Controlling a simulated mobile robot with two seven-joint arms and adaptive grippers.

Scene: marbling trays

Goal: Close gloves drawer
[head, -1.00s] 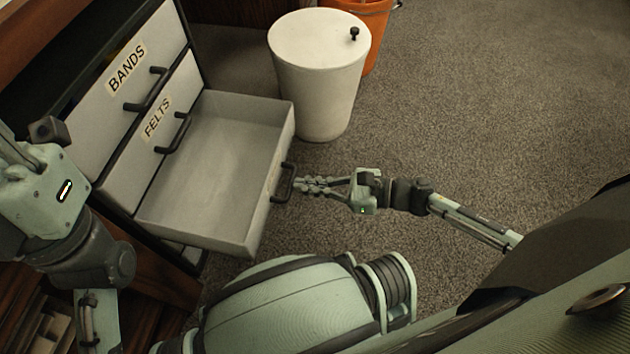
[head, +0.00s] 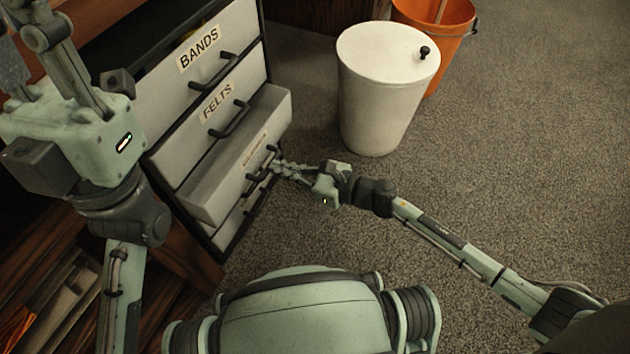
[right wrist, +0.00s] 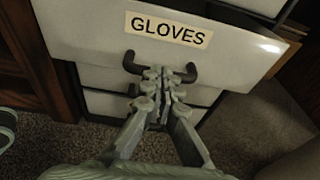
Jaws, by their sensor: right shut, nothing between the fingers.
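The gloves drawer (head: 213,193) is the third one down in the cabinet and stands partly out. Its white front with the GLOVES label (right wrist: 168,30) fills the top of the right wrist view. Its dark bar handle (right wrist: 187,73) is below the label. My right gripper (head: 280,168) is shut and empty, with its fingertips at the handle. In the right wrist view, my right gripper (right wrist: 160,82) overlaps the handle's middle; exact contact is hard to tell. My left gripper (head: 40,35) is raised at the upper left, away from the drawer, its tips partly cut off.
The BANDS drawer (head: 165,88) and FELTS drawer (head: 190,140) above are shut. A lower drawer (head: 232,228) is partly hidden. A white lidded bin (head: 380,105) and orange bucket (head: 455,40) stand right of the cabinet. Carpet is free at the right.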

